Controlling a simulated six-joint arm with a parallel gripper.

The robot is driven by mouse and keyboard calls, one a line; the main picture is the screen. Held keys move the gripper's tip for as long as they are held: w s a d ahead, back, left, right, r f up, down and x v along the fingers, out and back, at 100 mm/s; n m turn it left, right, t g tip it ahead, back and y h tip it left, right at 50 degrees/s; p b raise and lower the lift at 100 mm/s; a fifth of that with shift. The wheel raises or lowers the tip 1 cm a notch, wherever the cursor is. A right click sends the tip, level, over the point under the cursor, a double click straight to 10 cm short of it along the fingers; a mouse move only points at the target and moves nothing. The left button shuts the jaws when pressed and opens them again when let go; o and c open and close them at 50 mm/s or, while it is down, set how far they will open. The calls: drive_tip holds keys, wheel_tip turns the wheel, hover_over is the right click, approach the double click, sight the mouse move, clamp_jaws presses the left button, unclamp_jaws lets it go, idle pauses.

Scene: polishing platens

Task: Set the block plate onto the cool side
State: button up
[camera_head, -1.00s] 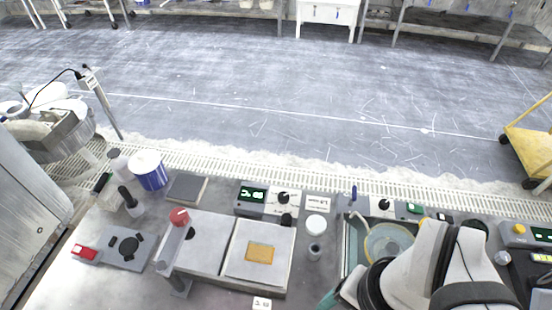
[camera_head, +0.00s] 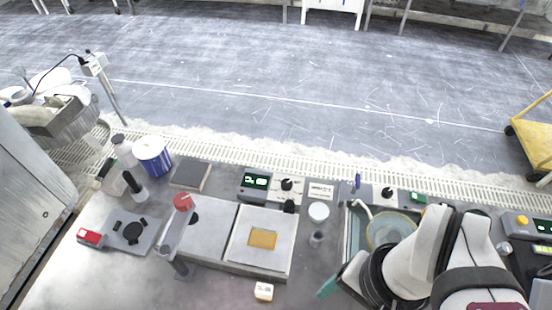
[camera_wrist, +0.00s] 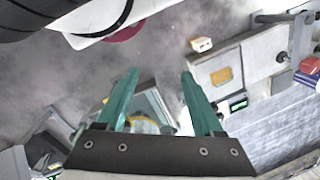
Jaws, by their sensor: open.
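A pale square plate (camera_head: 244,255) with an amber square (camera_head: 262,238) on it lies on the right half of a grey two-part unit; I take it as the block plate. No marking tells me which half is the cool side. The plate (camera_wrist: 207,67) and amber square (camera_wrist: 221,76) also show in the wrist view, beyond the fingers to the upper right. My gripper (camera_wrist: 160,82) is open, with nothing between its teal fingers. In the head view, its teal tip (camera_head: 329,287) is right of the unit, apart from it.
A small white block (camera_head: 264,291) lies in front of the unit. A control box (camera_head: 256,182) is behind it. A basin with a round yellowish disc (camera_head: 391,231) is at the right, partly hidden by my arm.

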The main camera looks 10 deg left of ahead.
drive_tip(key=shift+c, duration=0.5)
drive_tip(key=w+a+r+n, duration=0.1)
drive_tip(key=w, duration=0.3)
drive_tip(key=w+a+r+n, duration=0.1)
drive_tip(key=w, duration=0.3)
drive_tip(key=w+a+r+n, duration=0.1)
drive_tip(key=w+n, duration=0.1)
drive_tip(key=w, duration=0.2)
drive_tip(key=shift+w+a+h, duration=0.15)
drive_tip(key=shift+w+h, duration=0.2)
drive_tip(key=shift+h, duration=0.05)
drive_tip(key=n+h, duration=0.1)
drive_tip(key=n, duration=0.4)
hover_over(290, 204)
wheel_tip(290, 204, down, 4)
wheel_tip(290, 204, down, 14)
drive_tip(key=shift+r, duration=0.15)
drive_tip(key=shift+f, duration=0.65)
